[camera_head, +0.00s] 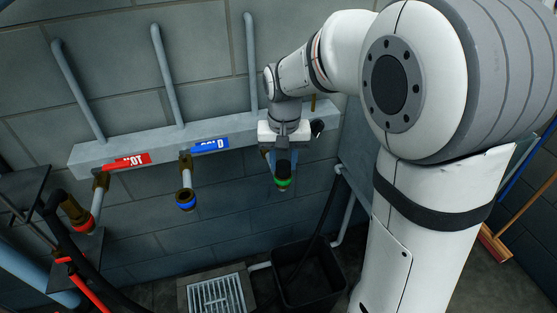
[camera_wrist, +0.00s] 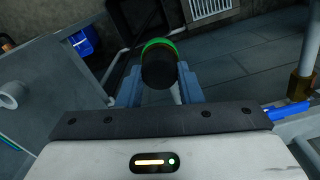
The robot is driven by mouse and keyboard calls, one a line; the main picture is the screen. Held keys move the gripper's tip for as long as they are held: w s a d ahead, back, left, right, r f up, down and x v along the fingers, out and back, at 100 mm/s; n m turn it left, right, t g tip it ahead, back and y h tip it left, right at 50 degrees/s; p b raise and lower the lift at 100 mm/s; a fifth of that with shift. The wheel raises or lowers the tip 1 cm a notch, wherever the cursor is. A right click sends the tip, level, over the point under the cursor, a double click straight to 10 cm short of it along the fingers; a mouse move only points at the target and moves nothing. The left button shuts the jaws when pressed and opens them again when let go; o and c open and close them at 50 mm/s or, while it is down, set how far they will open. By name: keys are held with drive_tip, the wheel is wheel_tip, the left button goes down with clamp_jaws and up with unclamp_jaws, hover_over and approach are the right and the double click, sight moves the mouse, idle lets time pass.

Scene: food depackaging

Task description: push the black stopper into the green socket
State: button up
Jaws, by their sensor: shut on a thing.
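My gripper (camera_head: 283,158) points down in front of the wall pipe at the right. Its two blue-grey fingers stand on either side of the black stopper (camera_head: 282,167) and are shut on it. In the wrist view the black stopper (camera_wrist: 159,72) sits between the fingers (camera_wrist: 158,88). The green socket (camera_head: 282,182) shows as a green ring directly under the stopper. In the wrist view the green ring (camera_wrist: 160,44) shows at the stopper's far edge. The stopper and ring look in line and close together. I cannot tell how deep the stopper sits.
A blue-ringed brass outlet (camera_head: 186,198) hangs left of my gripper. A black bin (camera_head: 308,283) and a floor grate (camera_head: 218,294) lie below.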

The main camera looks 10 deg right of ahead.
drive_tip(key=o, duration=1)
drive_tip(key=shift+o, duration=0.2)
drive_tip(key=shift+r, duration=0.1)
wheel_tip(320, 180, up, 7)
drive_tip(key=shift+r, duration=0.35)
drive_tip(key=s+d+f+t, duration=0.1)
drive_tip(key=s+d, duration=0.3)
drive_tip(key=s, duration=0.4)
drive_tip(key=s+d+f+t, duration=0.2)
drive_tip(key=s+d+f, duration=0.1)
drive_tip(key=s, duration=0.6)
drive_tip(key=shift+d+f+n, duration=0.15)
drive_tip(key=shift+d+n, duration=0.25)
drive_tip(key=shift+d, duration=0.4)
